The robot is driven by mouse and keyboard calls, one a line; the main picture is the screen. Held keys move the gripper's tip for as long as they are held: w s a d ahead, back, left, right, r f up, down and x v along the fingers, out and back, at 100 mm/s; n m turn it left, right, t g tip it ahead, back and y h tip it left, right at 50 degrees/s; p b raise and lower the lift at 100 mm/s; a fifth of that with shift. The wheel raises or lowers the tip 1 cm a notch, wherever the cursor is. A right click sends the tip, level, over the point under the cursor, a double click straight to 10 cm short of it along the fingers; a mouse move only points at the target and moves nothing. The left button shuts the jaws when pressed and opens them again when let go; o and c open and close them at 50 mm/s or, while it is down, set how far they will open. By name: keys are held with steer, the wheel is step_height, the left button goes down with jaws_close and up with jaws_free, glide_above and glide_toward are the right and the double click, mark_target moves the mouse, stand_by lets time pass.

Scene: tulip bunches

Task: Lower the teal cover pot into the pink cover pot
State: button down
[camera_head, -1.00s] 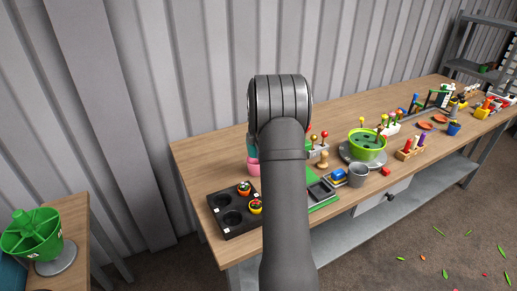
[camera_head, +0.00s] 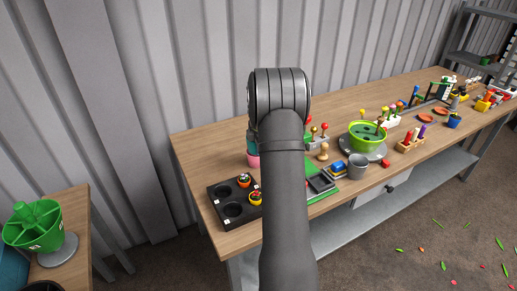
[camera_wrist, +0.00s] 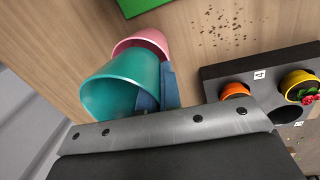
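The teal cover pot (camera_wrist: 120,88) is large and near in the wrist view, its open mouth tilted toward the camera. My gripper (camera_wrist: 159,90) shows two blue fingers at the teal pot's right side, one over its rim and one outside, pinching its wall. The pink cover pot (camera_wrist: 146,40) is just beyond, partly hidden by the teal pot. In the head view the teal pot (camera_head: 251,140) shows as a sliver above the pink pot (camera_head: 252,160), both largely hidden by my arm. Whether the teal base is inside the pink rim I cannot tell.
A black tray (camera_head: 222,189) with round holes and small orange and yellow pots is close by; it also shows in the wrist view (camera_wrist: 222,73). A lime green bowl (camera_head: 366,139) and a grey cup (camera_head: 358,167) stand to the right.

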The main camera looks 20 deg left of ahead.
steer(key=shift+f, duration=0.35)
steer(key=shift+r, duration=0.15)
stand_by(0.3)
steer(key=c, duration=1.6)
jaws_free()
steer(key=shift+o, duration=0.2)
step_height(320, 180, up, 17)
steer(key=s+d, duration=0.1)
steer(key=shift+s+d+r, duration=0.15)
steer(key=shift+s, duration=0.25)
steer(key=f, duration=0.6)
steer(key=w+a+f, duration=0.1)
steer(key=f, duration=1)
steer(key=shift+w+a+f, duration=0.15)
steer(key=shift+w+f, duration=0.2)
steer(key=shift+w, duration=0.05)
